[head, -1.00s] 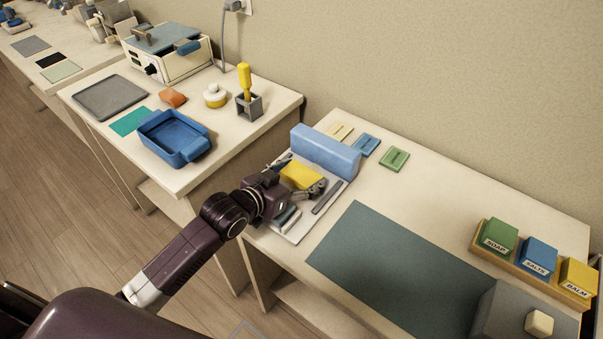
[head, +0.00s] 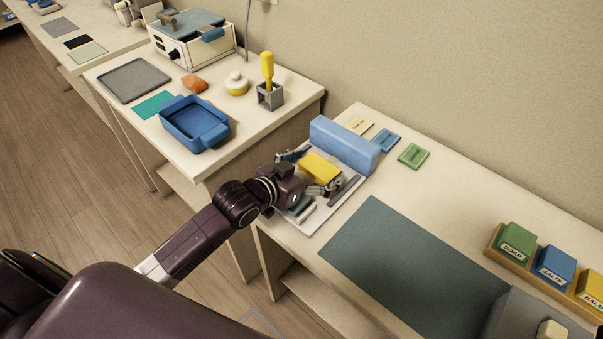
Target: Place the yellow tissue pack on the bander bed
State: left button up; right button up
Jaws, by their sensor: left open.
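The yellow tissue pack (head: 319,167) lies on the pale bander bed (head: 311,224), in front of a long blue block (head: 344,145). My left gripper (head: 306,174) is at the pack, with one finger near its left end and the other near its right front side. The jaws are open; whether a finger touches the pack I cannot tell. The gripper body hides part of the bed and the pack's near side. My right gripper is not in view.
A dark green mat (head: 410,265) covers the bench to the right, clear on top. Beyond it stands a rack with green, blue and yellow boxes (head: 555,265). Coloured cards (head: 387,140) lie behind. A blue tray (head: 195,122) sits on the left table (head: 245,140).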

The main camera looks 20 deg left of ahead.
pick_arm(q)
jog(key=b+v, duration=0.1)
jog(key=v, duration=0.8)
jog(key=shift+s, duration=0.2)
jog(key=shift+v, duration=0.9)
jog(key=shift+r, duration=0.15)
